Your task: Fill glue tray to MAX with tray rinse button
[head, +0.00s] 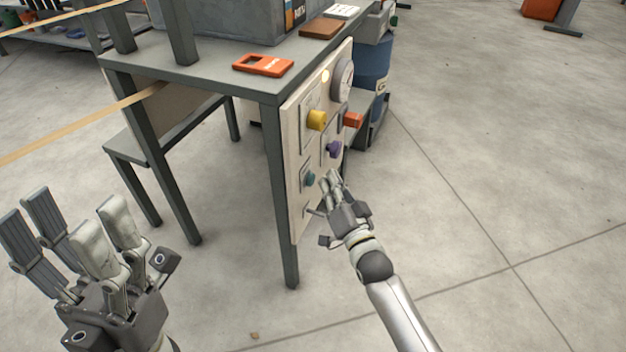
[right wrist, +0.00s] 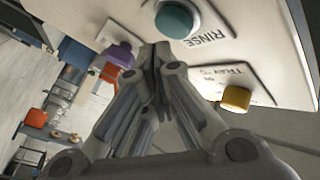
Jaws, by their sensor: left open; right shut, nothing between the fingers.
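A pale control panel (head: 303,215) is fixed to the end of the grey table. It carries a yellow knob (head: 316,120), a purple knob (head: 334,149) and a teal button (head: 308,179). In the right wrist view the teal button (right wrist: 177,19) sits above a label reading "RINSE", and the yellow knob (right wrist: 236,98) is by a label starting "TRAY". My right gripper (head: 329,184) is shut and empty in front of the panel, its tips (right wrist: 153,55) between the purple knob (right wrist: 121,54) and the teal button. Contact cannot be told. My left gripper (head: 66,215) is open and empty. I cannot make out a glue tray.
A round gauge (head: 342,80) is at the panel's top, with a red part (head: 352,119) near its far edge. An orange item (head: 263,65) and a brown block (head: 323,28) lie on the table (head: 190,75). A blue drum (head: 373,65) stands behind. Floor at right is clear.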

